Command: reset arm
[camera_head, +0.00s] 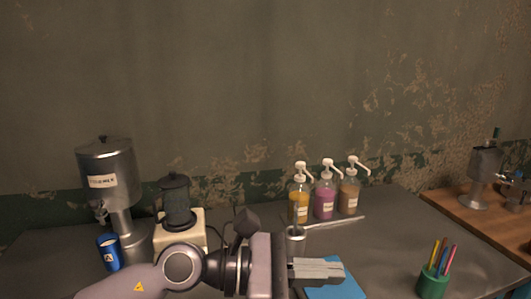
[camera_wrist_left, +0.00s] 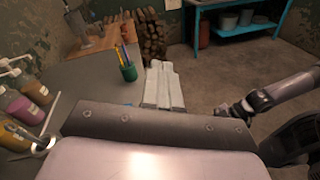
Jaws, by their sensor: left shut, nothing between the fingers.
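My left gripper (camera_head: 320,268) reaches in from the lower left and is in front of the table's middle, over a blue mat or cloth (camera_head: 338,288). Its pale fingers lie together with nothing between them. In the left wrist view the fingers (camera_wrist_left: 163,85) also lie closed and empty, pointing away from the camera. A metal cup (camera_head: 296,240) stands just behind the gripper. Part of what looks like my right arm shows at the right of the left wrist view, but no right gripper fingers can be made out.
Three pump bottles (camera_head: 324,200) stand behind the cup. A metal dispenser (camera_head: 108,170), blue can (camera_head: 108,252) and blender (camera_head: 177,225) are at the left. A green pen holder (camera_head: 432,283) is at the right. A wooden table (camera_head: 470,215) adjoins. The grey tabletop (camera_head: 395,240) is clear right of the bottles.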

